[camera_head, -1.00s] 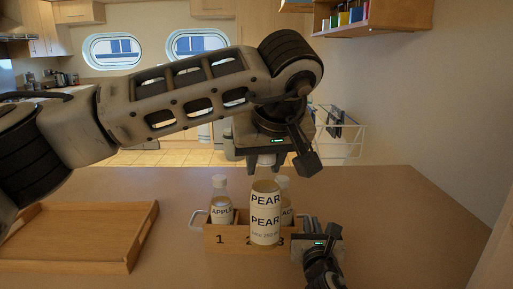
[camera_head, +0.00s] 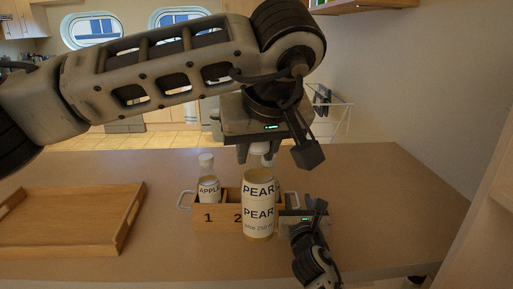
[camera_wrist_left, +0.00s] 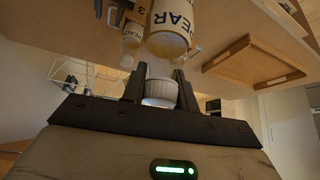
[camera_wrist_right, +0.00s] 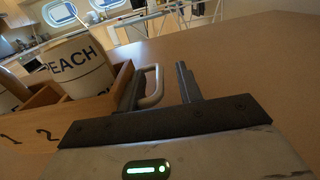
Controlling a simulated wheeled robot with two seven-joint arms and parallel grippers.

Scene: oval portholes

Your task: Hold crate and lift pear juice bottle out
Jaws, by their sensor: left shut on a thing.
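The pear juice bottle (camera_head: 258,212) hangs upright in front of the wooden crate (camera_head: 222,222) in the head view. My left gripper (camera_head: 256,158) is shut on its white cap, which shows between the fingers in the left wrist view (camera_wrist_left: 159,92). The apple bottle (camera_head: 208,188) stands in compartment 1. The peach bottle (camera_wrist_right: 78,65) stands in the crate near its right end; the pear bottle mostly hides it in the head view. My right gripper (camera_head: 302,213) is at the crate's right handle (camera_wrist_right: 152,86), its fingers apart with the handle between them.
A wooden tray (camera_head: 122,235) lies on the left of the table (camera_head: 380,185). The crate's left handle (camera_head: 184,200) is free. A white rack (camera_head: 335,118) stands beyond the table.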

